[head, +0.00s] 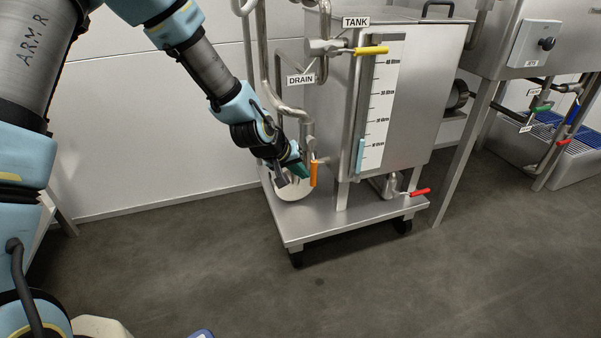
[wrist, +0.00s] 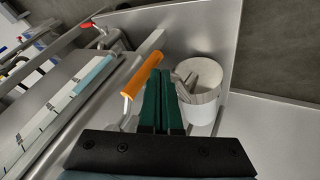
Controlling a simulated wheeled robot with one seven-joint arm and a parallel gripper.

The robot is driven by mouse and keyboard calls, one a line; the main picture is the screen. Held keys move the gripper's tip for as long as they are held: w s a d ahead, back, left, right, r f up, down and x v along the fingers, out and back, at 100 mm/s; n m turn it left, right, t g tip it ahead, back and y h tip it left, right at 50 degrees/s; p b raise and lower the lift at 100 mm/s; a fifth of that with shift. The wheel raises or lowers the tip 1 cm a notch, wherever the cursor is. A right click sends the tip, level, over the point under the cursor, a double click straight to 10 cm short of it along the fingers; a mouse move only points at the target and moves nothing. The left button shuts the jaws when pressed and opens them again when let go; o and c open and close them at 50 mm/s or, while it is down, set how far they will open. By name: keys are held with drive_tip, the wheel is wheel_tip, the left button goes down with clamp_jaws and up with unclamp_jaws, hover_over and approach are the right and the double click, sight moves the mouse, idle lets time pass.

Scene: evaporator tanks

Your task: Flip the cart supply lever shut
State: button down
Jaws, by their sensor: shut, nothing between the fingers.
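The cart's steel tank (head: 425,85) carries several levers. An orange-handled lever (head: 314,173) hangs down low on the tank's left side, and it also shows in the wrist view (wrist: 142,75). A yellow-handled lever (head: 371,50) lies level beside the TANK label (head: 356,21). A red-handled lever (head: 419,192) sticks out low at the right. No label reading supply is legible. My gripper (head: 302,170) has its green fingers shut and empty, right beside the orange handle. In the wrist view the fingers (wrist: 163,78) lie just right of that handle; contact cannot be told.
A white bucket (wrist: 205,104) with metal tools stands on the cart deck (head: 307,229), close to my fingers. Pipes with a DRAIN label (head: 301,79) rise above my wrist. A second steel unit with green and red handles (head: 563,142) stands right. Floor in front is clear.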

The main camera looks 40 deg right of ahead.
sight(314, 174)
drive_tip(key=shift+s+d+f+h, duration=0.1)
drive_tip(key=shift+d+f+h, duration=0.1)
drive_tip(key=shift+h, duration=0.2)
drive_tip(key=d+h+b, duration=0.1)
drive_tip(key=h+b, duration=0.1)
drive_tip(key=s+d+n+g+h+b, duration=0.1)
drive_tip(key=h+b, duration=0.1)
drive_tip(key=d+f+h+b, duration=0.1)
drive_tip(key=d+h+b, duration=0.1)
drive_tip(key=shift+s+f+g, duration=0.1)
drive_tip(key=shift+s+g, duration=0.15)
drive_tip(key=shift+g, duration=0.15)
drive_tip(key=s+d+r+n+h+b, duration=0.2)
drive_tip(key=d+r+h+b, duration=0.3)
drive_tip(key=b, duration=0.6)
drive_tip(key=shift+d+n+g+h+b, duration=0.2)
drive_tip(key=shift+n+g+h+b, duration=0.15)
drive_tip(key=shift+h, duration=1.05)
drive_tip(key=shift+s+r, duration=0.15)
